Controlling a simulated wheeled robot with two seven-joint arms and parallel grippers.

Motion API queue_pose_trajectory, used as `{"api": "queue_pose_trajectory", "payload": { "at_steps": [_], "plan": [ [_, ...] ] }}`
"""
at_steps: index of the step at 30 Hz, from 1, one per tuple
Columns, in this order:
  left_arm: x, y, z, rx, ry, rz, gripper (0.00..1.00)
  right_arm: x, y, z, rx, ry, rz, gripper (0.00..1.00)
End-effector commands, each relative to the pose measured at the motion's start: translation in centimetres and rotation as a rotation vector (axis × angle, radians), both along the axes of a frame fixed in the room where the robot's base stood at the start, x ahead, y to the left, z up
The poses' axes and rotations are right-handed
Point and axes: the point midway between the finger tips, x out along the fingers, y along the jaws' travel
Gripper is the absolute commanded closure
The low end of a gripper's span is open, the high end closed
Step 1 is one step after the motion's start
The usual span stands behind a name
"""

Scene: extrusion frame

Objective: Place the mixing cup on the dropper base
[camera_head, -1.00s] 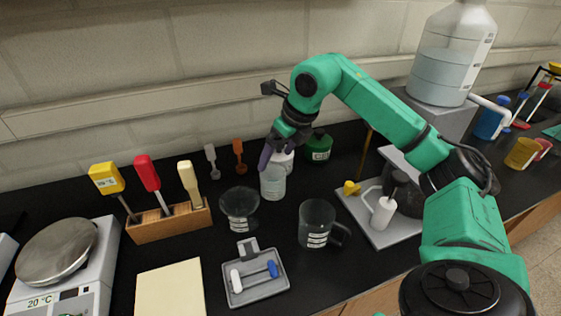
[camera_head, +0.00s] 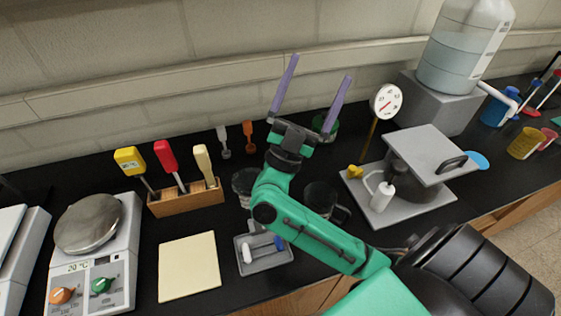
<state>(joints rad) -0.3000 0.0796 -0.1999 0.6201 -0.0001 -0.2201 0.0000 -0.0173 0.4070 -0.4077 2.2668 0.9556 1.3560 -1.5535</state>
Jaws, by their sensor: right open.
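A dark glass cup with a handle (camera_head: 320,197), likely the mixing cup, stands upright on the black bench. It is partly covered by my right forearm. A grey flat base (camera_head: 408,212), which may be the dropper base, lies to its right. It carries a small white bottle (camera_head: 382,197) and a raised grey plate with a black handle (camera_head: 432,154). My right gripper (camera_head: 320,66) is open, with its two purple fingers spread wide and pointing up the picture. It is empty and appears apart from the cup. My left gripper is out of view.
A small dark glass vessel (camera_head: 243,180) stands left of my arm. A grey tray (camera_head: 265,262) lies in front. A wooden rack (camera_head: 186,199), a scale (camera_head: 90,225) and a yellow pad (camera_head: 188,266) are left. A dial thermometer (camera_head: 386,101) stands near the base.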

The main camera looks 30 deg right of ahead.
Motion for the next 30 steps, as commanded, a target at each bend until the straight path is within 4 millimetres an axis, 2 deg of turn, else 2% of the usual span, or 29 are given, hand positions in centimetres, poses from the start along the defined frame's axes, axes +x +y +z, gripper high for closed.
{"api": "queue_pose_trajectory", "payload": {
  "at_steps": [2, 5, 6, 9, 12, 15, 17, 20, 27, 30],
  "plan": [
    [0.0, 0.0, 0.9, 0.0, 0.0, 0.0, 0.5, 2.1, -1.3, -4.4, 0.196, 0.241, 0.006, 0.0],
    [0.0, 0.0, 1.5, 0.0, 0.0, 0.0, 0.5, 3.7, -1.2, -10.9, 0.409, 0.556, 0.042, 0.0],
    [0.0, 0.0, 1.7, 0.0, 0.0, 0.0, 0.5, 3.9, -0.6, -13.6, 0.487, 0.679, 0.07, 0.0],
    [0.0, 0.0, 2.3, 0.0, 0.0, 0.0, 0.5, 3.5, 2.0, -19.2, 0.643, 0.957, 0.162, 0.0],
    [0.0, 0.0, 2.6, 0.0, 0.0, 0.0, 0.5, 2.7, 4.9, -22.6, 0.739, 1.147, 0.263, 0.0],
    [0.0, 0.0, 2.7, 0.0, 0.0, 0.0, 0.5, 2.1, 6.6, -24.1, 0.781, 1.238, 0.323, 0.0],
    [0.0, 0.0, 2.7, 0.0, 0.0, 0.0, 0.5, 2.3, 6.8, -24.6, 0.788, 1.256, 0.338, 0.0],
    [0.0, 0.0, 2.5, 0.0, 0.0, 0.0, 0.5, 3.7, 5.9, -25.3, 0.786, 1.258, 0.338, 0.0],
    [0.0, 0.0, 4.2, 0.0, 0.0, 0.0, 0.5, 8.1, 2.5, -27.2, 0.786, 1.256, 0.337, 0.0],
    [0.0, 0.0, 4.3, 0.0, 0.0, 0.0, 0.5, 8.9, 1.9, -27.8, 0.786, 1.256, 0.339, 0.0]
  ]
}}
